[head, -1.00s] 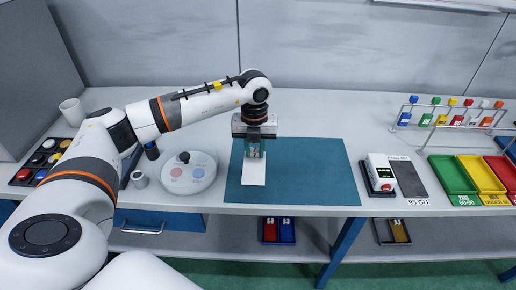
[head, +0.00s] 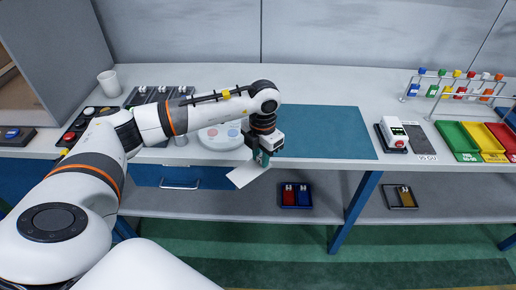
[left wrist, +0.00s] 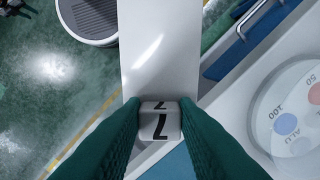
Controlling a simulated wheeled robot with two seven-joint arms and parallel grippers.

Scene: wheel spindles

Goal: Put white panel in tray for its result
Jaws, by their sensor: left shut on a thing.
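My left gripper (head: 262,158) is shut on the white panel (head: 246,174) and holds it tilted beyond the table's front edge. The result trays stand at the right: green (head: 455,143), yellow (head: 481,141) and red (head: 505,137), partly cut off. The red-and-white meter (head: 393,132) stands left of them, by a "95 GU" label; its display is too small to read. My right gripper is not in view.
A teal mat (head: 325,132) lies bare on the table. A round white plate with coloured discs (head: 220,135) is behind my gripper. A rack of coloured tags (head: 455,85) stands back right. Small bins (head: 296,196) sit on the lower shelf.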

